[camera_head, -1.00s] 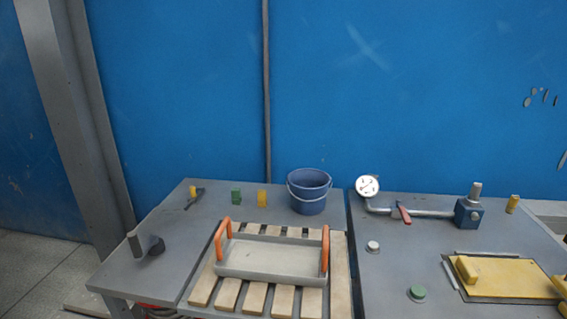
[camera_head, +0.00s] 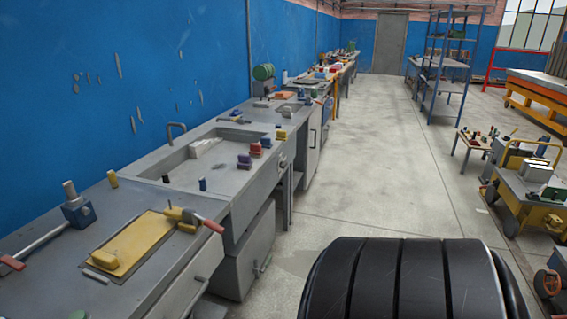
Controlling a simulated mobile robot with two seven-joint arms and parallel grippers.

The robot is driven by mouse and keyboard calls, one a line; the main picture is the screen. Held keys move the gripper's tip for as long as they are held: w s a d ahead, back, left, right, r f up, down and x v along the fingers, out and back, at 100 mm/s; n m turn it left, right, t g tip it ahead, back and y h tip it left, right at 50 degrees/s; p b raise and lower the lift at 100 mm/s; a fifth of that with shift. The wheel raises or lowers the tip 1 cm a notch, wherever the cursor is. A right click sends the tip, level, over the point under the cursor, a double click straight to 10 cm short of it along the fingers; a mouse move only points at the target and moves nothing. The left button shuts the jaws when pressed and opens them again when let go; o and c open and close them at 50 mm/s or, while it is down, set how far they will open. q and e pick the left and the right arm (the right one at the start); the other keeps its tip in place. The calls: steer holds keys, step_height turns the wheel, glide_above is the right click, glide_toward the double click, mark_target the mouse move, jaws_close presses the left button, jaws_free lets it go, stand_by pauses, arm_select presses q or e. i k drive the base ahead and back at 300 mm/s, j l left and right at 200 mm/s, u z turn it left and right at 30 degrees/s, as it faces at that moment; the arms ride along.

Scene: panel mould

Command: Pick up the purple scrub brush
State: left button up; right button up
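A small purple block-like thing (camera_head: 244,162), which looks like the purple scrub brush, sits on the front edge of the sink counter in the head view. Neither of my grippers is in view.
The grey sink basin (camera_head: 178,160) lies left of the brushes. Nearer is a bench with a yellow panel (camera_head: 130,243) and a blue valve block (camera_head: 78,212). A blue shelf rack (camera_head: 450,70) and a yellow cart (camera_head: 535,210) stand right. The floor aisle (camera_head: 375,150) is clear.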

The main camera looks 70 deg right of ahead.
mark_target(243, 162)
steer(key=z, duration=1.9)
steer(key=i+l+u, duration=0.1)
steer(key=i+l, duration=0.2)
steer(key=i, duration=0.25)
steer(key=i+l, duration=0.3)
steer(key=i, duration=0.25)
steer(key=u, duration=0.05)
